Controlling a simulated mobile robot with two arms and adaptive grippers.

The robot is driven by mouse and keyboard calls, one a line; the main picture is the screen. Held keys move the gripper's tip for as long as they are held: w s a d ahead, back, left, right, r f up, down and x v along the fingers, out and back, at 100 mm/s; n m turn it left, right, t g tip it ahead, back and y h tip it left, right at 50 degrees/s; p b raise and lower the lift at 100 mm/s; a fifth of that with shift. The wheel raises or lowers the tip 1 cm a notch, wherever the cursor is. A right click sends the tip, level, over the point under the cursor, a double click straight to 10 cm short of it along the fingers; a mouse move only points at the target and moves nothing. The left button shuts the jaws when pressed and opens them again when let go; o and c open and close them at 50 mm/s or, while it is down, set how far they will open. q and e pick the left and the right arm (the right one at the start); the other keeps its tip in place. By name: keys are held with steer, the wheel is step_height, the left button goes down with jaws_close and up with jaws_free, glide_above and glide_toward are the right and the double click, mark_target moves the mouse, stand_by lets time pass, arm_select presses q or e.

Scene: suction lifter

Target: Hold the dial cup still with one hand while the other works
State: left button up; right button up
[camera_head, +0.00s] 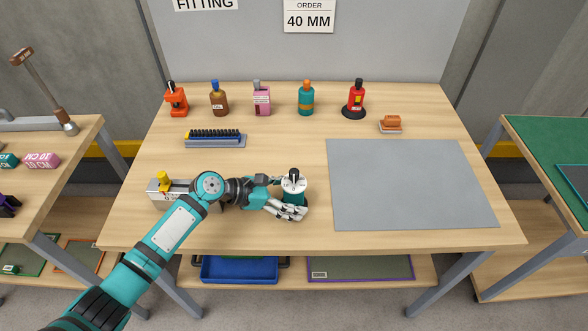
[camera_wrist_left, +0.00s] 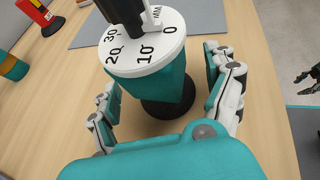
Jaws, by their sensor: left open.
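The dial cup (camera_head: 293,185) stands upright on the table, left of the grey mat. It has a white numbered top, a teal body, a dark base and a black knob. In the left wrist view the dial cup (camera_wrist_left: 155,85) sits between the spread fingers. My left gripper (camera_head: 292,209) is open and low at the cup's near side. In the left wrist view the fingers (camera_wrist_left: 165,100) flank the cup, with gaps visible on both sides. A small dark shape at that view's right edge looks like my right gripper (camera_wrist_left: 310,78); its jaws are unclear.
The grey mat (camera_head: 412,184) lies bare to the right. Several bottles, such as a red one (camera_head: 356,97) and a teal one (camera_head: 306,100), line the back. A black-ribbed rack (camera_head: 215,138) is at the left. A grey block (camera_head: 165,195) is partly behind my left arm.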

arm_select(q)
steer(key=c, duration=1.4)
steer(key=shift+c, duration=0.2)
arm_select(e)
steer(key=shift+a, duration=0.15)
arm_select(q)
steer(key=shift+f, duration=0.1)
